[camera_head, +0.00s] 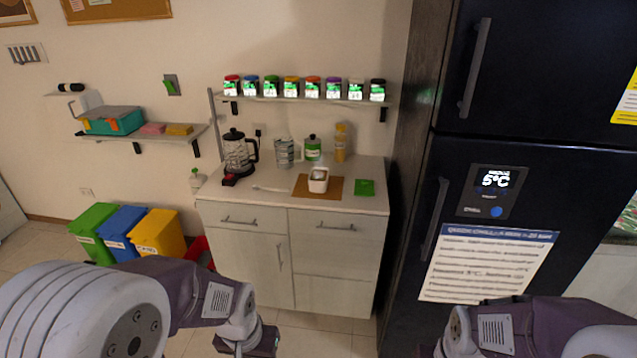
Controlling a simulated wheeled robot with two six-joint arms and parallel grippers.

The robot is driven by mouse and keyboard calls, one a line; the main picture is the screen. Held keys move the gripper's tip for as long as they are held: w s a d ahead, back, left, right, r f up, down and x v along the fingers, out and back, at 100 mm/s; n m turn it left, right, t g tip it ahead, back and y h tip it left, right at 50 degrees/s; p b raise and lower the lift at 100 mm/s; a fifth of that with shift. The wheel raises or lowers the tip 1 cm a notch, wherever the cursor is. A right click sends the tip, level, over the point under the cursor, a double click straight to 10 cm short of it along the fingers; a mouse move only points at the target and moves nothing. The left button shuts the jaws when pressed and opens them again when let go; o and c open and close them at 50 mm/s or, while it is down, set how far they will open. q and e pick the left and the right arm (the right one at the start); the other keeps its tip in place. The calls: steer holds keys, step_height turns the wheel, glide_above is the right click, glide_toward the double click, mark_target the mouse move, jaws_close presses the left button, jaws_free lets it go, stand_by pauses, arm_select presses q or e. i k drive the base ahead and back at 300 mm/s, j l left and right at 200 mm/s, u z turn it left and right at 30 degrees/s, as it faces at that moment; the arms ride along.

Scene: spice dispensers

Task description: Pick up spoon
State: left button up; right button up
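A thin pale utensil, seemingly the spoon (270,189), lies on the counter (232,193), between the dark blender-like jug and the brown board. It is small, so its exact shape is hard to tell. My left gripper (247,345) is low in front of the cabinet, well below and nearer than the counter. My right gripper (428,350) is at the bottom edge, in front of the fridge side, and is partly cut off. Neither gripper is near the utensil. The fingers are too hidden to show whether they are open or shut.
A white container (318,180) stands on the brown board (333,189); a green item (365,187) lies to its right. The jug (237,155), a can (284,152) and bottles stand behind. Several spice jars line a shelf (300,99) above. The fridge (525,170) bounds the right.

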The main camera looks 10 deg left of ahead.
mark_target(256, 187)
steer(key=i+j+z, duration=0.25)
steer(key=i+j, duration=0.4)
steer(key=i, duration=0.35)
steer(key=i+j+z, duration=0.2)
steer(key=i+j, duration=0.6)
steer(key=i, duration=0.15)
